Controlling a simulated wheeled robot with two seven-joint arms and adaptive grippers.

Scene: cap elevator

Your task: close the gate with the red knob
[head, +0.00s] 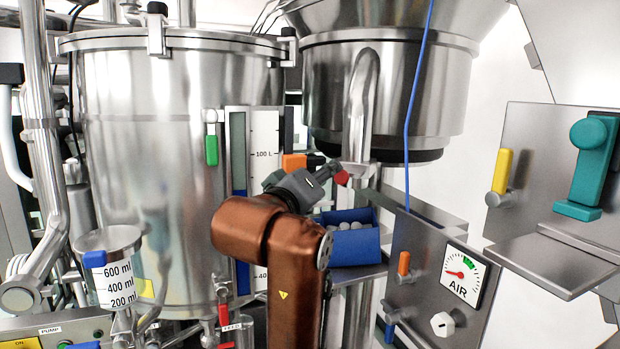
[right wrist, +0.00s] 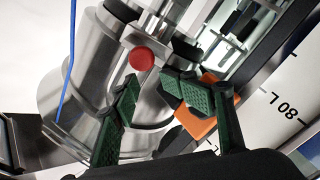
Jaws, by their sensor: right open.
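The red knob (head: 341,178) is small and round and sits at the foot of the steel chute under the hopper (head: 385,90). In the right wrist view the knob (right wrist: 141,59) lies just beyond the fingertips, roughly between them. The gate itself is hard to make out; a metal fitting (head: 360,172) shows beside the knob. My right gripper (head: 330,171) is at the left of the knob, and its green-padded fingers (right wrist: 150,83) are spread with nothing between them. I cannot tell whether a fingertip touches the knob. My left gripper is not in view.
A blue bin (head: 355,246) with white caps stands below the knob. An orange block (head: 294,162) is close behind my right gripper. A blue cable (head: 409,110) hangs to the right. The steel tank (head: 150,130) fills the left, and the AIR gauge panel (head: 462,275) stands lower right.

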